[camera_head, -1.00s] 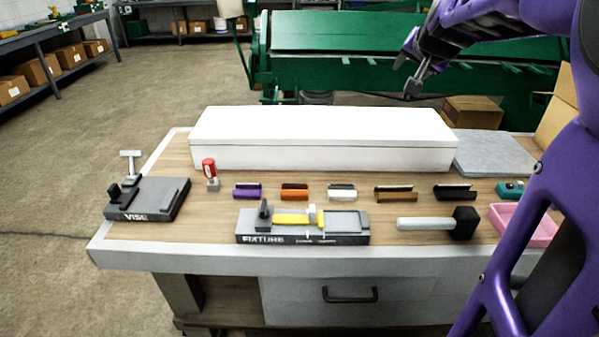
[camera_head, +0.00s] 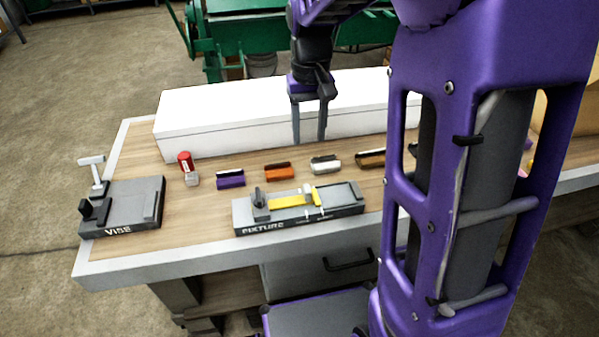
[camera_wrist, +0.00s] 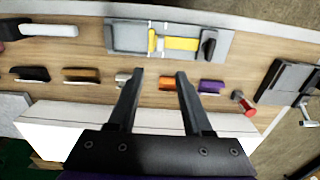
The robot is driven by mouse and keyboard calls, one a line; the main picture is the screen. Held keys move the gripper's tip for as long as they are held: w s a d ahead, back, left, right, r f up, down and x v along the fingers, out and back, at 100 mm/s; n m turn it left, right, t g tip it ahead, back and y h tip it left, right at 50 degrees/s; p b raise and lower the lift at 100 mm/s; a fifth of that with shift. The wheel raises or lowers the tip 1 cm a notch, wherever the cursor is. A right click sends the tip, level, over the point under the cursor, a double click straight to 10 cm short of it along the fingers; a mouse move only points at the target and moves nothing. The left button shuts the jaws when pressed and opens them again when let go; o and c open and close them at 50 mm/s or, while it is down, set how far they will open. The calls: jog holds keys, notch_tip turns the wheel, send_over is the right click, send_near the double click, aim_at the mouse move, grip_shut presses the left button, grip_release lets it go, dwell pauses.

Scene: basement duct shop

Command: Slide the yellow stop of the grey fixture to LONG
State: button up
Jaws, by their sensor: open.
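The grey fixture (camera_head: 347,208) lies near the front edge of the bench, with its name on the front face. Its yellow stop (camera_head: 290,201) lies along the channel, with an upright tab toward the right end and a dark clamp post at the left. The stop also shows in the wrist view (camera_wrist: 182,43), beyond my fingertips. The marks on the fixture's front are too small to read. My gripper (camera_head: 310,140) is open and empty, pointing down above the bench behind the fixture, by the white box. In the wrist view its two fingers (camera_wrist: 157,76) are apart.
Purple (camera_head: 230,180), orange (camera_head: 278,172) and white (camera_head: 325,165) pieces lie in a row behind the fixture. A long white box (camera_head: 220,125) stands at the back. My arm hides the right side.

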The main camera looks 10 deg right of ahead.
aim_at(307, 188)
notch_tip(307, 188, down, 18)
jog(key=shift+s+r+b, duration=0.1)
jog(key=shift+r+b, duration=0.15)
jog(key=shift+b, duration=0.1)
jog(key=shift+c, duration=0.3)
grip_shut()
dwell(1.2)
